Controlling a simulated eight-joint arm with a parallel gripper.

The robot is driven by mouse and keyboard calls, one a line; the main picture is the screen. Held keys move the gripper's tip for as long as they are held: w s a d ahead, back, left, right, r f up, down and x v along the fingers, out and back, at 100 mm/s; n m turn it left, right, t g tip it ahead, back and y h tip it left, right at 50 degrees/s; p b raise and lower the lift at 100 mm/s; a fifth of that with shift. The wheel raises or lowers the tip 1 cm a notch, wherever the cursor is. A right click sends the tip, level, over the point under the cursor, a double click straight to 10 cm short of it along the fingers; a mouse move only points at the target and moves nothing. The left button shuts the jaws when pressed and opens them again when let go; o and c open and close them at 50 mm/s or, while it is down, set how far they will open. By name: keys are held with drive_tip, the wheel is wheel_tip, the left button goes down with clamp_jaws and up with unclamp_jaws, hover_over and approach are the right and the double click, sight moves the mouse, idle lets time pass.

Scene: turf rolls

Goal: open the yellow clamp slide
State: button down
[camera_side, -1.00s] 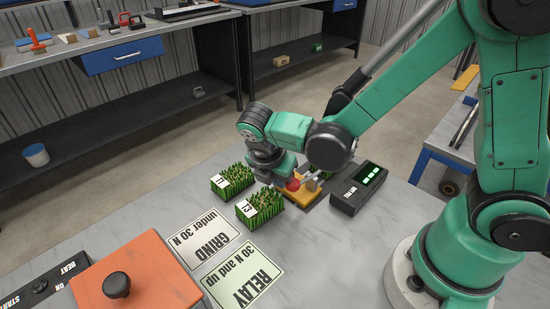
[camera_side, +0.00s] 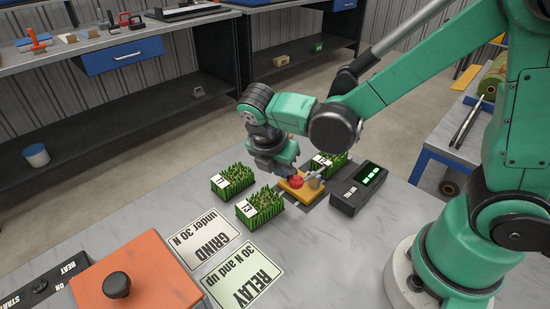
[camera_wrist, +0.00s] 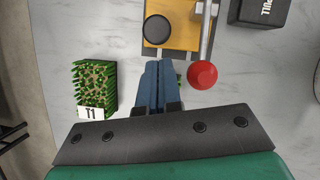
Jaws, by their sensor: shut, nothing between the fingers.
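The yellow clamp slide (camera_side: 314,193) lies on the grey bench, next to the black display box. In the wrist view the yellow slide (camera_wrist: 180,33) is at the top centre, with a dark round disc on it. A silver lever with a red knob (camera_wrist: 202,75) runs along its right side; the knob also shows in the side view (camera_side: 296,182). My gripper (camera_wrist: 158,64) is shut and empty, its blue fingers together just in front of the slide and left of the knob. In the side view my gripper (camera_side: 284,175) partly hides the slide, and contact is unclear.
Turf block T1 (camera_wrist: 95,85) lies left of my fingers. The display box (camera_side: 359,189) stands right. GRIND and RELAY cards (camera_side: 243,277) lie in front.

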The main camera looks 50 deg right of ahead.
drive_tip(key=w+v, duration=0.1)
drive_tip(key=v, duration=0.6)
drive_tip(key=d+m+y, duration=0.3)
drive_tip(key=d+m, duration=0.2)
drive_tip(key=d, duration=0.1)
drive_tip(key=d+f+m+t+y, duration=0.1)
drive_tip(key=d+m+y, duration=0.3)
drive_tip(key=d+m, duration=0.2)
drive_tip(key=d+m+y, duration=0.4)
drive_tip(key=d+m, duration=0.1)
drive_tip(key=d, duration=0.2)
drive_tip(key=shift+s+d+f+m+t, duration=0.1)
drive_tip(key=shift+d+f+m+t, duration=0.2)
drive_tip(key=shift+d+m+t, duration=0.1)
drive_tip(key=x, duration=0.9)
drive_tip(key=a, duration=0.3)
drive_tip(key=shift+s+a+f, duration=0.15)
drive_tip(key=shift+s+f, duration=0.15)
drive_tip(key=shift+s+a, duration=0.1)
drive_tip(key=shift+a, duration=0.4)
